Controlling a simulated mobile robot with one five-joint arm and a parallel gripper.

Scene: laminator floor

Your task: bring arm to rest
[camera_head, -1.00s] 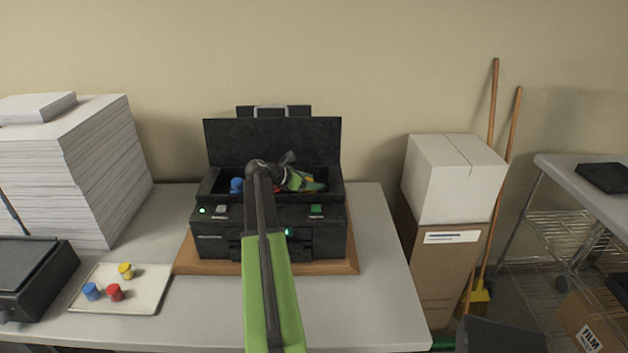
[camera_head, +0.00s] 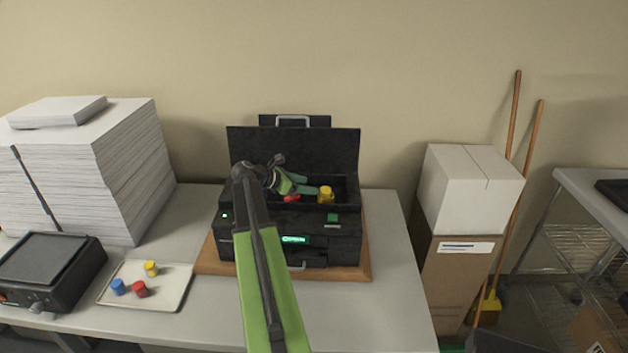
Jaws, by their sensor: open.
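My arm, with a green and dark grey link, reaches up from the bottom of the head view and bends to the right at its far joint. My gripper (camera_head: 309,190) is at its end, over the open black laminator (camera_head: 340,245). The gripper is open, and its fingertips are small in this view. A yellow piece (camera_head: 326,195) stands in the laminator's open top, right beside the fingertips and apart as far as I can see. A red piece (camera_head: 291,198) sits there too, just below the gripper. My arm hides the left part of the laminator's opening.
A light tray (camera_head: 180,297) with blue, red and yellow pieces lies on the table at left. Behind it stands a tall paper stack (camera_head: 130,190); a black device (camera_head: 50,270) sits at far left. Cartons (camera_head: 470,195) and broom handles stand to the right. Table right of the laminator is clear.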

